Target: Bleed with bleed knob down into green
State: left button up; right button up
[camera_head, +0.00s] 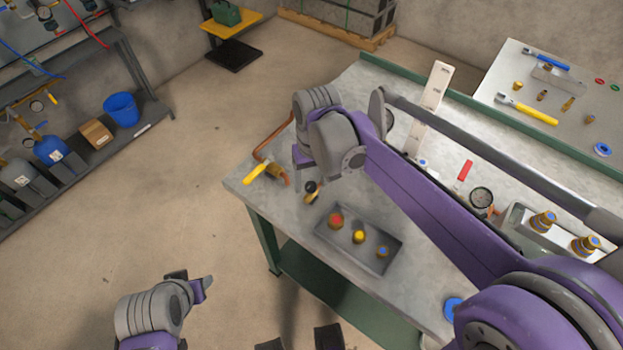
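A small black knob (311,187) on a brass fitting sits near the left end of the grey bench; I take it for the bleed knob. My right gripper (302,177) points down right beside it, partly hidden by its own wrist. I cannot tell whether its fingers touch the knob or how far they are apart. A round pressure gauge (481,198) stands at the right of the bench beyond my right arm. Its needle and any green band are too small to read. My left gripper (196,284) is away from the bench, over the floor at the lower left, with its opening unclear.
A yellow-handled valve (254,173) on a copper pipe is left of the knob. A grey tray (340,248) with several capped fittings lies in front. A red lever (464,171) stands near the gauge. My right arm crosses above the bench. Floor on the left is clear.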

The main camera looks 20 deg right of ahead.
aim_at(313, 185)
jog(key=shift+r, duration=0.1)
notch_tip(313, 185, up, 11)
jog(key=shift+d+f+p, duration=0.2)
jog(key=shift+p, duration=0.25)
dwell(0.5)
jog(key=s+d+f+t+p, duration=0.1)
jog(key=s+d+f, duration=0.1)
jog(key=s+f, duration=0.1)
jog(key=s+d+f+t, duration=0.2)
jog(key=s+f, duration=0.2)
jog(key=s, duration=0.2)
jog(key=s+d+f+t+p, duration=0.1)
jog(key=s+d+f+t, duration=0.1)
jog(key=s+f, duration=0.2)
jog(key=shift+s+f+m+h+p, duration=0.2)
jog(key=shift+s+m+h+p, duration=0.15)
jog(key=shift+s, duration=0.35)
dwell(1.5)
